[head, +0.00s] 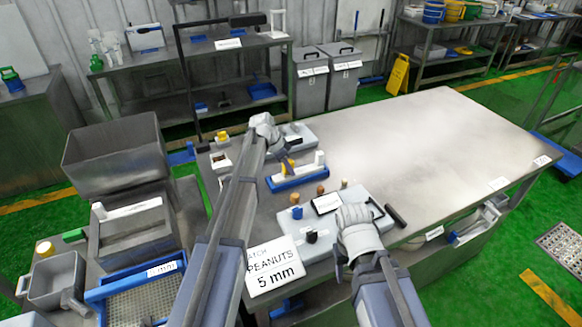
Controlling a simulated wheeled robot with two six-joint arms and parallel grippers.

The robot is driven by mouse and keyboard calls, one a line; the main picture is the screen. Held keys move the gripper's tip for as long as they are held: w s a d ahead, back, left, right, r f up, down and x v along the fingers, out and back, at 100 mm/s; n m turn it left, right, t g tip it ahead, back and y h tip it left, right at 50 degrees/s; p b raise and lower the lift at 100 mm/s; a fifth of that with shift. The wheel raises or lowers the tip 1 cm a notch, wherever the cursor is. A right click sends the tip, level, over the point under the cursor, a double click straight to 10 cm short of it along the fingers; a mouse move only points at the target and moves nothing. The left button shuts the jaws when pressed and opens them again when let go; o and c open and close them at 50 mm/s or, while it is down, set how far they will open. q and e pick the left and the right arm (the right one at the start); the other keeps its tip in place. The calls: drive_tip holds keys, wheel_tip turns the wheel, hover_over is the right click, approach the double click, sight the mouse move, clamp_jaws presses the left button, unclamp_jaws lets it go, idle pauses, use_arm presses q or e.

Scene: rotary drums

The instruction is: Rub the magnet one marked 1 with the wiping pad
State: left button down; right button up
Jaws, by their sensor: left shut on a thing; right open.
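My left gripper (284,151) is at the far end of my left arm, above the table's far left part. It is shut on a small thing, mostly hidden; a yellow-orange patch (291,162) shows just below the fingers. I cannot tell whether this is the wiping pad. A blue holder (297,179) with white upright parts stands just nearer. My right gripper (358,222) is open above the right part of a light grey board (322,252). The board bears several small knobs and a black-framed white plate (327,203). No mark 1 is readable, so I cannot pick out magnet one.
A sign (272,270) reading "PEANUTS 5 mm" stands at the table's near left. A black bar (396,215) lies right of the board. Grey bins (115,152) and a blue-framed sieve (145,300) are at left. The steel table (440,140) is clear at right.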

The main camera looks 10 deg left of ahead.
sight(282, 176)
use_arm(q)
drive_tip(key=shift+s+a, duration=0.1)
drive_tip(key=shift+a, duration=0.05)
drive_tip(key=shift+s+a, duration=0.55)
drive_tip(key=shift+a, duration=0.2)
drive_tip(key=shift+s+a, duration=0.5)
drive_tip(key=shift+a, duration=0.25)
drive_tip(key=shift+f, duration=0.15)
drive_tip(key=shift+d, duration=0.1)
drive_tip(key=shift+w+d, duration=0.6)
drive_tip(key=shift+d, duration=0.2)
drive_tip(key=shift+w+d, duration=0.6)
drive_tip(key=shift+d, duration=0.15)
